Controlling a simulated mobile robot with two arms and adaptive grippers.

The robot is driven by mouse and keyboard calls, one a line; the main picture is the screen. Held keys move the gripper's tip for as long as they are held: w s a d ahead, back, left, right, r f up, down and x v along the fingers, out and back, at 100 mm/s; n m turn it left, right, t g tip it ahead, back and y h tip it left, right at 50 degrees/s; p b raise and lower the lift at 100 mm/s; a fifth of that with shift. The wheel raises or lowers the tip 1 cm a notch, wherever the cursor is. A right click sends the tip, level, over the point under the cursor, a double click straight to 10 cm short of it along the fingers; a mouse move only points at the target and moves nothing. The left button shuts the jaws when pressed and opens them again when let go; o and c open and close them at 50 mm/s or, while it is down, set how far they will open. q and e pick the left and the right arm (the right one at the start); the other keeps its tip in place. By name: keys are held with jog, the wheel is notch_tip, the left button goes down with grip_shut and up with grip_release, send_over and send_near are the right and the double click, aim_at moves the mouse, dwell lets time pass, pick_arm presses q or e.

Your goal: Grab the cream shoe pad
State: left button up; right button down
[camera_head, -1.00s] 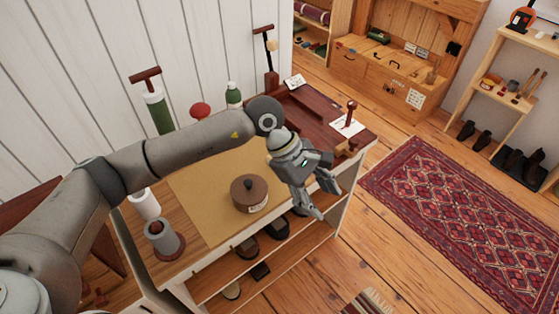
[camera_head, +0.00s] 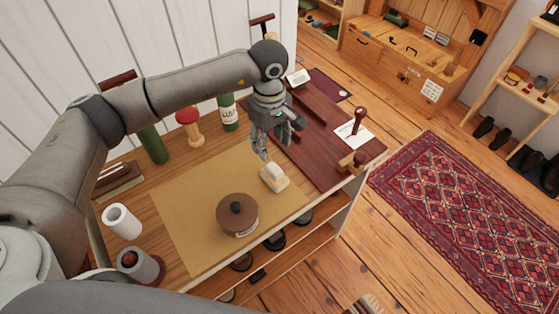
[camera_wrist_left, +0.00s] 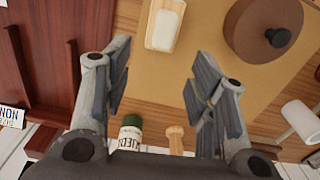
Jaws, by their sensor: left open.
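The cream shoe pad (camera_head: 275,179), a pale block with a rounded white top, sits on the tan mat (camera_head: 190,210) near its right edge. In the left wrist view the pad (camera_wrist_left: 165,27) lies at the top, beyond the open fingers and roughly in line with the gap between them. My left gripper (camera_head: 263,150) is open and empty, just behind and above the pad, apart from it. Its two spread fingers also show in the left wrist view (camera_wrist_left: 158,75). My right gripper is out of view.
A round brown lidded pot (camera_head: 237,214) stands left of the pad. A green bottle (camera_head: 228,113) and a red-topped wooden piece (camera_head: 189,126) stand behind. A dark red tray (camera_head: 325,150) lies to the right. White and grey cylinders stand at the front left.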

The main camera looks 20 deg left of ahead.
aim_at(273, 166)
pick_arm(q)
notch_tip(273, 166, down, 3)
jog(key=shift+s+r+p, duration=0.15)
jog(key=shift+p, duration=0.2)
jog(key=shift+s+f, duration=0.35)
jog(key=shift+f, duration=0.5)
jog(key=shift+f+p, duration=0.2)
jog(key=shift+p, duration=0.1)
jog(key=f, duration=0.1)
jog(key=f+p, duration=0.1)
jog(key=f, duration=0.1)
jog(key=f+p, duration=0.1)
jog(key=shift+w+d+f, duration=0.1)
jog(key=shift+d+f, duration=0.15)
jog(key=shift+f, duration=0.4)
jog(key=shift+c, duration=0.2)
jog(key=c, duration=0.5)
grip_shut()
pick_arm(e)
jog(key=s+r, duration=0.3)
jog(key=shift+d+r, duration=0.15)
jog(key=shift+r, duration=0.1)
